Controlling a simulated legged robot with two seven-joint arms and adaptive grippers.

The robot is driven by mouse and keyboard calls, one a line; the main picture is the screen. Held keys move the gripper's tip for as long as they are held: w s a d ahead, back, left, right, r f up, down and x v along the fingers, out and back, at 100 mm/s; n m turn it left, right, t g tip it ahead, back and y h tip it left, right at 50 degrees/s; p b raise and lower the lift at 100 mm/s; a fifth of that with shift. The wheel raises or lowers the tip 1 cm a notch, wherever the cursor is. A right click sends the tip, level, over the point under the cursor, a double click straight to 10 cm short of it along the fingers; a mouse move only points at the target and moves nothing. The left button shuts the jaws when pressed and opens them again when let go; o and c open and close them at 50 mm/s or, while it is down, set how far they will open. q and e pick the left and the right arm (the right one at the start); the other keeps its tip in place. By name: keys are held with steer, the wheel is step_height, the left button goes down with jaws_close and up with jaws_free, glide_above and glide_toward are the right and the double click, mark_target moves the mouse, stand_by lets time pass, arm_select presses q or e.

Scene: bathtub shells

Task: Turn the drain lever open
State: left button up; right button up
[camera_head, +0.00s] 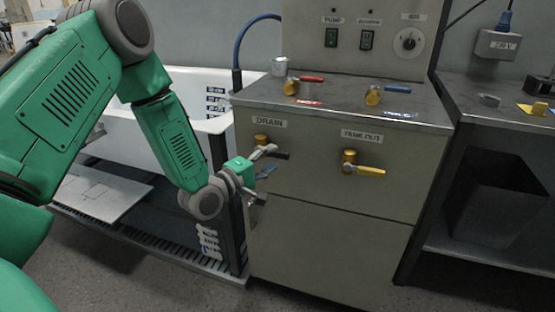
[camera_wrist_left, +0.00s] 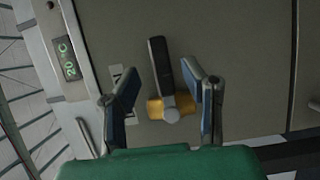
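The drain valve has a brass body (camera_head: 261,139) and a dark lever (camera_head: 282,155) under the DRAIN label on the cabinet front. The lever points right and slightly down in the head view. In the left wrist view the dark lever (camera_wrist_left: 160,62) points up from the brass body (camera_wrist_left: 156,108). My left gripper (camera_head: 266,161) is at the valve, with its fingers apart. In the left wrist view the open fingers of the gripper (camera_wrist_left: 163,83) stand on either side of the valve. Whether they touch it, I cannot tell. My right gripper is not in view.
A yellow-handled TANK OUT valve (camera_head: 366,169) is to the right. A red-handled valve (camera_head: 298,84) and a blue-handled valve (camera_head: 382,93) sit on the cabinet top. A white tub (camera_head: 150,140) stands behind my left arm. A side table (camera_head: 505,107) is at right.

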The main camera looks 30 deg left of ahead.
mark_target(273, 156)
arm_select(q)
steer(key=shift+w+f, duration=0.1)
steer(key=shift+w, duration=1)
steer(key=shift+w+a+f, duration=0.1)
steer(key=shift+w+a, duration=0.1)
steer(key=shift+w, duration=0.1)
steer(key=shift+w+a+f, duration=0.1)
steer(key=shift+w+a, duration=0.05)
steer(key=shift+a, duration=0.25)
steer(key=shift+d, duration=0.15)
steer(key=shift+d+r, duration=0.2)
steer(key=shift+d, duration=0.25)
jaws_close()
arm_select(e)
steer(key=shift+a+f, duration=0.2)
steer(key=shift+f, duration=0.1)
arm_select(q)
steer(key=shift+a+f, duration=0.1)
steer(key=shift+a, duration=0.05)
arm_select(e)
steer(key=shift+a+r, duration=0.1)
